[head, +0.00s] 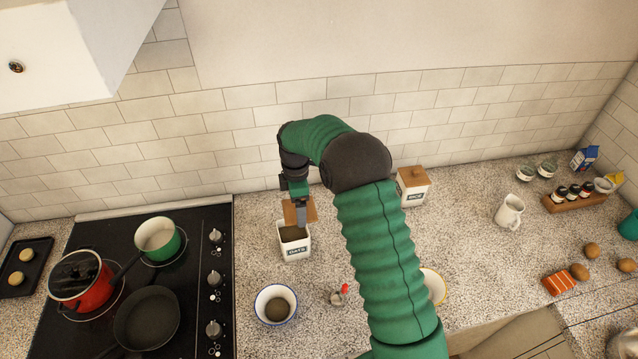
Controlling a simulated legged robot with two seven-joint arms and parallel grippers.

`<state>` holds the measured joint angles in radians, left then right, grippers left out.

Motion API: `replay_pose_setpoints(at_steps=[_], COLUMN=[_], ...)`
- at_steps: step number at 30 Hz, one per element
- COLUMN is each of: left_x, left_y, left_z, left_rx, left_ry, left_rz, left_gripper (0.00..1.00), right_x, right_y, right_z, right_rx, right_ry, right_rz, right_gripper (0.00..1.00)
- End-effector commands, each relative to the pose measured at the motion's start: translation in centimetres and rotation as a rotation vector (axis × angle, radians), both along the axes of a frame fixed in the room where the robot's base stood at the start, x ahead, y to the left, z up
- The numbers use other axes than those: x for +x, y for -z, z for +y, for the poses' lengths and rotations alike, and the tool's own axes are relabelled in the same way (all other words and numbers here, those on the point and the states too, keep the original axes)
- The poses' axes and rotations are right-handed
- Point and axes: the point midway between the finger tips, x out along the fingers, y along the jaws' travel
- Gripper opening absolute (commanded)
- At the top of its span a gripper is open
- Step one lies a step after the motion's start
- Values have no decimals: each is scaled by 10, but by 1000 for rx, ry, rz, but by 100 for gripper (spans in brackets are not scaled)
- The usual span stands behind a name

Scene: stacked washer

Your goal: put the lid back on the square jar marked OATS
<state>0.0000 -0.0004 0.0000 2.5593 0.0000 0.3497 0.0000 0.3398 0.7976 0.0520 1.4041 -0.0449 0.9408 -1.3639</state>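The square white jar marked OATS (294,250) stands upright on the counter, right of the stove. Its top is open and shows brown contents. A brown wooden lid (312,209) shows just behind the jar, partly hidden by my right gripper. My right gripper (301,222) points down at the jar's back rim, in front of the lid. Its fingers look close together, but I cannot tell whether they hold the lid or whether the lid rests on the counter. My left gripper is not in view.
A lidded white jar (413,190) stands behind my arm. A bowl (275,305) and a small red-topped item (340,295) are in front of the OATS jar. The stove (195,300) holds a green pot (158,240), a red pot (80,280) and a black pan (147,318).

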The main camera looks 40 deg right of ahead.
Motion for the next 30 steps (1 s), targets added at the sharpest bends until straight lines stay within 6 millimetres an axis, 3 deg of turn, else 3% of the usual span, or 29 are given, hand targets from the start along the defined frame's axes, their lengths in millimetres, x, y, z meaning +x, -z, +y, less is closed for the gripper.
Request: replay_pose_setpoints(at_steps=[1,6,24,30], left_x=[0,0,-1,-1], left_y=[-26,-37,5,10], left_z=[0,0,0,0], left_rx=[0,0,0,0], left_ry=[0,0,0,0], left_rz=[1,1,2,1], left_gripper=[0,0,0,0], right_x=[1,4,5,5], right_y=[-13,-2,56,65], right_z=[10,25,26,25], right_rx=[0,-2,-2,-3], right_ry=[-27,-74,-77,-76], right_rz=[4,1,1,-1], right_gripper=[44,44,44,44])
